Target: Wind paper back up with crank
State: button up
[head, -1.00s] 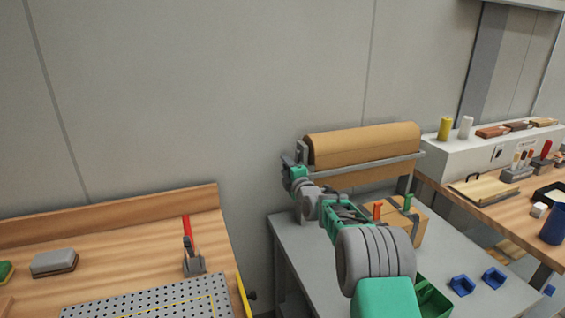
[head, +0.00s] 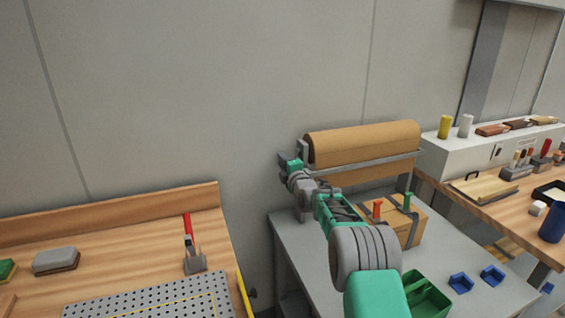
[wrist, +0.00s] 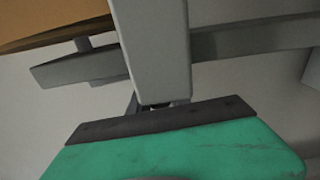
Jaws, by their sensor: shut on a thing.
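The brown paper roll (head: 362,140) lies in its grey holder on the grey table, and paper hangs down behind the holder's front bar (head: 375,163). My gripper (head: 284,159) is at the left end of the roll. In the wrist view my gripper (wrist: 156,104) is shut at the lower end of a grey bar (wrist: 152,45) that looks like the crank's arm. The crank's grip itself is hidden between the fingers. The roll's edge (wrist: 45,22) shows at the upper left of the wrist view.
A cardboard box (head: 400,222) with orange and green-handled tools stands below the roll, close to my arm. A green bin (head: 428,297) and blue trays (head: 460,283) lie in front. A wooden bench (head: 120,235) is at left. The wall is close behind.

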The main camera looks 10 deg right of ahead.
grip_shut()
jog(key=shift+s, duration=0.1)
jog(key=g, duration=0.1)
jog(key=s+g, duration=0.1)
jog(key=g, duration=0.1)
jog(key=shift+s+d+f+h+p, duration=0.15)
jog(key=shift+s+f+h+p, duration=0.1)
jog(key=shift+s+h+p, duration=0.1)
jog(key=g+p, duration=0.1)
jog(key=s+g+p, duration=0.1)
jog(key=g+p, duration=0.1)
jog(key=shift+s+d+h, duration=0.15)
jog(key=shift+h, duration=0.1)
jog(key=s+g+p, duration=0.1)
jog(key=g+p, duration=0.1)
jog(key=p, duration=0.2)
jog(key=s+g+p, duration=0.1)
jog(key=g+p, duration=0.1)
jog(key=p, duration=0.3)
jog(key=s+g+h+p, duration=0.1)
jog(key=s+g+p, duration=0.1)
jog(key=g+p, duration=0.1)
jog(key=shift+d+r+p, duration=0.15)
jog(key=shift+d+p, duration=0.25)
jog(key=shift+p, duration=0.4)
